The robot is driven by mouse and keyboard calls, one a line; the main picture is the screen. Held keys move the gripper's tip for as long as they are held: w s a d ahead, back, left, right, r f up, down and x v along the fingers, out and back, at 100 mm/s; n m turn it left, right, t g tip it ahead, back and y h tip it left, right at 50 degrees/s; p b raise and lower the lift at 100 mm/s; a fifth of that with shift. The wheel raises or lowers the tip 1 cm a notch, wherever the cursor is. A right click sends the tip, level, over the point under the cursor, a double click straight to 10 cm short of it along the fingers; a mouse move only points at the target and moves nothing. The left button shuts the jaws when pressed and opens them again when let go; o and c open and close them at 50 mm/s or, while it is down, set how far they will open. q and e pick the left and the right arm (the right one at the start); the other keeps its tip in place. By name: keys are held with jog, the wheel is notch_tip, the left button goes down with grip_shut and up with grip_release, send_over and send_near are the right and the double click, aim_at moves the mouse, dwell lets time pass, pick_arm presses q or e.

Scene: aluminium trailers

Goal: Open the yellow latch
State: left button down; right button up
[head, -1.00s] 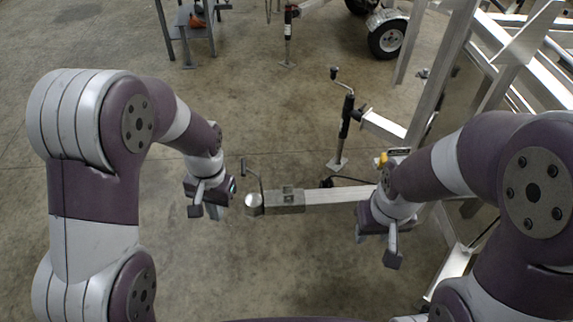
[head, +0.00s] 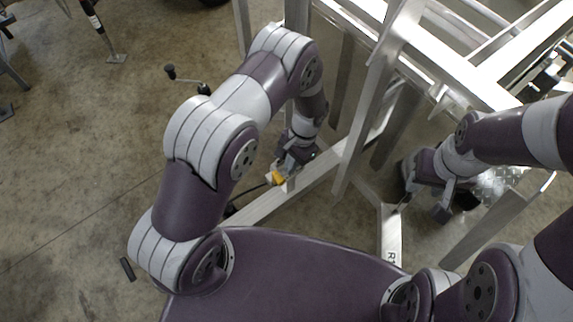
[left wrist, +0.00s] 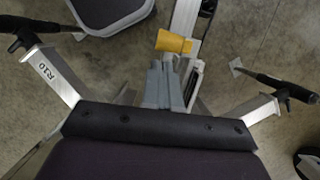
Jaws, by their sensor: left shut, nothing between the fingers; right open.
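The yellow latch (head: 278,178) is a small yellow piece on the trailer's aluminium tongue (head: 260,208). It shows larger in the left wrist view (left wrist: 174,42), just beyond my fingertips. My left gripper (head: 289,180) reaches down right beside the latch. In the left wrist view its two grey fingers (left wrist: 163,66) are together and empty, just below the latch. I cannot tell whether they touch it. The gripper body hides part of the latch's surroundings in the head view. My right gripper (head: 425,203) is open and empty, to the right among the frame bars.
Aluminium trailer bars (head: 368,85) rise close behind and to the right of my left gripper. A black-handled crank jack (head: 186,80) stands left of my left arm. Another jack (head: 104,30) is at the upper left. The concrete floor on the left is mostly clear.

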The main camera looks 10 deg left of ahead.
pick_arm(q)
jog(key=shift+s+a+f, duration=0.45)
jog(key=shift+a, duration=0.1)
jog(key=shift+a+t+p, duration=0.1)
jog(key=shift+t+p, duration=0.2)
